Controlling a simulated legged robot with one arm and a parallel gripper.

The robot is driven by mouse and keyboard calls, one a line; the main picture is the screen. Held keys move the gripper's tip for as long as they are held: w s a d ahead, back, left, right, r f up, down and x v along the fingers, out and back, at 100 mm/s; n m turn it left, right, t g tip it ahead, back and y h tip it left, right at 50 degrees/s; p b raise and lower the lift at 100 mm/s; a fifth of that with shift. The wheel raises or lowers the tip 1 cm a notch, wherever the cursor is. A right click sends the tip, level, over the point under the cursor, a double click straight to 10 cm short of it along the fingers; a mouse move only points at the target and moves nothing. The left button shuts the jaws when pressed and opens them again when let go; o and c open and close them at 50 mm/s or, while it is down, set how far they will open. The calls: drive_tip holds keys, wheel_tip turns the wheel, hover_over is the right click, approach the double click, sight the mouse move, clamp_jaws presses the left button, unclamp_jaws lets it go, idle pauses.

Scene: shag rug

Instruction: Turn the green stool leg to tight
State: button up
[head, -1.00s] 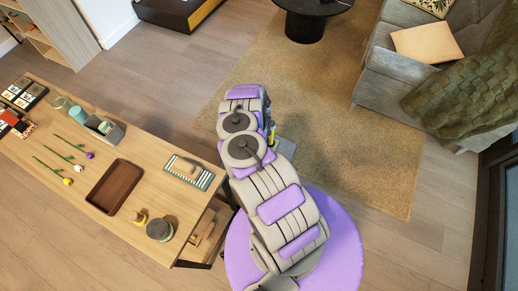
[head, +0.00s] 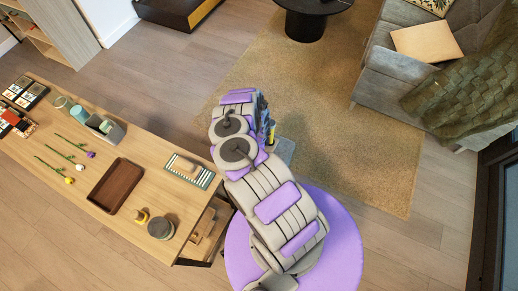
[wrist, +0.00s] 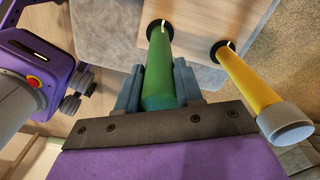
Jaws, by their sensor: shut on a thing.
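The green stool leg (wrist: 160,75) stands out from the pale wooden stool seat (wrist: 198,22) in the wrist view. A black collar with a white mark (wrist: 156,27) rings its base at the seat. My gripper (wrist: 158,84) is shut on the green leg, with one grey-blue finger on each side of it. The leg's near end is hidden by my gripper's dark palm. In the head view my arm hides the green leg and my gripper.
A yellow stool leg (wrist: 252,80) with a grey foot stands close to the right of my gripper; it also shows in the head view (head: 271,134). A long wooden table (head: 150,215) with a brown tray (head: 115,186) stands left. Rug (head: 340,150) lies open to the right.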

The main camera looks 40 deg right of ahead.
drive_tip(key=o, duration=1)
drive_tip(key=shift+o, duration=0.2)
wheel_tip(320, 180, up, 17)
drive_tip(key=p, duration=0.7)
